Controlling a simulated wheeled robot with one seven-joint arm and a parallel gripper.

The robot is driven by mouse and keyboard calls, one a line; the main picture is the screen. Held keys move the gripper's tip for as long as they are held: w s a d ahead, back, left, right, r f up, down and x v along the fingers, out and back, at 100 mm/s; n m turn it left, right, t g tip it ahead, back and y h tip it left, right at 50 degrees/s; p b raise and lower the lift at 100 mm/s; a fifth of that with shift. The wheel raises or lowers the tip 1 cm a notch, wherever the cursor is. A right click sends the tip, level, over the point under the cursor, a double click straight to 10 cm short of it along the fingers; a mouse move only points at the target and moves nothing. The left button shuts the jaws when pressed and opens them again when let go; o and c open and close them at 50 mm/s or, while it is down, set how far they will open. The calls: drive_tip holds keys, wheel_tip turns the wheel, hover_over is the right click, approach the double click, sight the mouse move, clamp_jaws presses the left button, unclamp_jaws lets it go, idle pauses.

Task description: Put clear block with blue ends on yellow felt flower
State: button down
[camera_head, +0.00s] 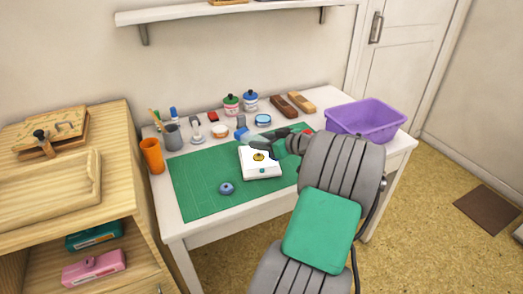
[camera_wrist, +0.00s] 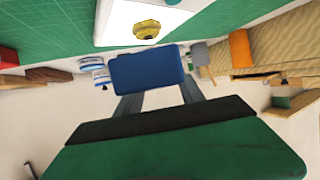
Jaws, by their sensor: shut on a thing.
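My gripper (camera_wrist: 158,96) is shut on the block with blue ends (camera_wrist: 147,76). A blue end faces the wrist camera and the clear middle is hidden. In the head view my gripper (camera_head: 252,141) is over the mat, with a blue end of the block (camera_head: 241,133) at its left. The yellow felt flower (camera_head: 259,156) lies on a white square pad on the mat, just below and right of the gripper in the picture. It also shows at the top of the wrist view (camera_wrist: 146,29), apart from the block.
The white pad (camera_head: 262,170) rests on the green mat (camera_head: 200,190). A blue round thing (camera_head: 226,188) is in front. Ink jars (camera_head: 231,105), wooden blocks (camera_head: 300,102), a grey cup (camera_head: 172,138) and an orange cup (camera_head: 152,156) stand behind and left. A purple bin (camera_head: 365,120) is at right.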

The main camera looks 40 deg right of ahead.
sight(262, 157)
drive_tip(key=shift+w+d+f, duration=0.1)
drive_tip(key=shift+w+f, duration=0.1)
drive_tip(key=shift+f, duration=0.8)
drive_tip(key=shift+w+d+f, duration=0.1)
drive_tip(key=shift+w+f, duration=0.05)
drive_tip(key=shift+f, duration=0.8)
drive_tip(key=shift+f+b, duration=0.25)
drive_tip(key=shift+b, duration=0.15)
drive_tip(key=c, duration=0.7)
unclamp_jaws()
drive_tip(key=shift+r, duration=0.1)
drive_tip(key=shift+r+p, duration=0.2)
drive_tip(key=shift+p, duration=0.1)
drive_tip(key=v, duration=1.2)
drive_tip(key=shift+a+f, duration=0.1)
